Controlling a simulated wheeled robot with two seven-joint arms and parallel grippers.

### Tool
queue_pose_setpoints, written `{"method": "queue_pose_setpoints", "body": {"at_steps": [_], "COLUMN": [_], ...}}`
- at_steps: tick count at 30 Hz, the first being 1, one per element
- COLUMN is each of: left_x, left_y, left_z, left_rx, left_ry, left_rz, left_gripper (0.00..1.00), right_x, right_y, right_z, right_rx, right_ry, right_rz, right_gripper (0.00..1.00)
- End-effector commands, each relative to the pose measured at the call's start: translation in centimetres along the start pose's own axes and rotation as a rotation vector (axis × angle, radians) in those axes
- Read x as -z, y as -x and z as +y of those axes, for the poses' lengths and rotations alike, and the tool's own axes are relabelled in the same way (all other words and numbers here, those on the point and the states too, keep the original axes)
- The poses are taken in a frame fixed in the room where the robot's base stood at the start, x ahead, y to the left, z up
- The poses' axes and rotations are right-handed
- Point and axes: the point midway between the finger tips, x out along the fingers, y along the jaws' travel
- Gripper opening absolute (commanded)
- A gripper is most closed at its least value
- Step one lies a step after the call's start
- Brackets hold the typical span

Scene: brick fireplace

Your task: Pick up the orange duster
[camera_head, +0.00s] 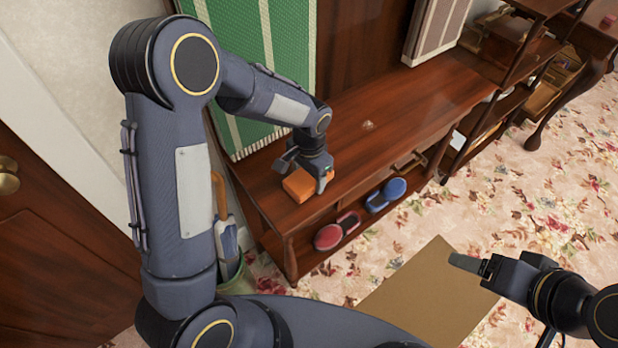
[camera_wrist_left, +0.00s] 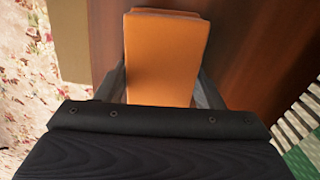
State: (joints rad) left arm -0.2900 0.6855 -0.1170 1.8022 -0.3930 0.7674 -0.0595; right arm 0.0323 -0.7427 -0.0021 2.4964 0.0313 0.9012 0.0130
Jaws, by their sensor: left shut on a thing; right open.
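The orange duster (camera_head: 299,186) is a block-shaped orange thing at the left end of the dark wooden bench top (camera_head: 395,115). My left gripper (camera_head: 308,178) is shut on it, with a finger on either side. In the left wrist view the orange duster (camera_wrist_left: 165,55) sits between the two fingers, the wooden surface behind it. I cannot tell whether it touches the bench top or is slightly above it. My right gripper (camera_head: 468,263) is open and empty at the lower right, above the floor and far from the duster.
Red shoes (camera_head: 337,231) and blue shoes (camera_head: 385,195) are on the shelf under the bench top. A green striped mat (camera_head: 262,50) leans behind the bench. A green bin with an umbrella (camera_head: 226,235) stands at its left end. A tan mat (camera_head: 425,300) lies on the floral floor.

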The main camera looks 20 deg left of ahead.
Motion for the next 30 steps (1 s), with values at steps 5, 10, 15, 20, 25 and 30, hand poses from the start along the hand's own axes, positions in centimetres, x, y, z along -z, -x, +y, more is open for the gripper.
{"method": "queue_pose_setpoints", "body": {"at_steps": [5, 10, 15, 20, 25, 30], "left_x": [0.0, 0.1, 0.1, -1.4, -3.9, -6.7], "left_y": [0.0, 0.7, 2.9, 6.0, 9.7, 11.3], "left_z": [0.0, 0.0, 0.0, 1.7, 4.3, 7.4], "left_rx": [0.0, 0.001, 0.001, 0.001, 0.001, 0.001], "left_ry": [0.0, 0.0, 0.0, -0.004, -0.004, -0.005], "left_rz": [0.001, 0.003, 0.005, 0.008, 0.007, 0.004], "left_gripper": [0.35, 0.35, 0.35, 0.35, 0.35, 0.35], "right_x": [0.0, 0.0, 0.1, 0.1, 0.1, 0.0], "right_y": [0.0, 0.1, 0.2, 0.2, 0.2, 0.0], "right_z": [0.0, 0.0, -0.1, -0.1, -0.1, 0.0], "right_rx": [0.0, 0.0, 0.0, 0.0, 0.0, 0.0], "right_ry": [0.0, 0.0, 0.0, 0.0, 0.0, 0.0], "right_rz": [0.0, 0.0, 0.0, 0.0, 0.0, 0.0], "right_gripper": [0.72, 0.72, 0.72, 0.72, 0.72, 0.72]}}
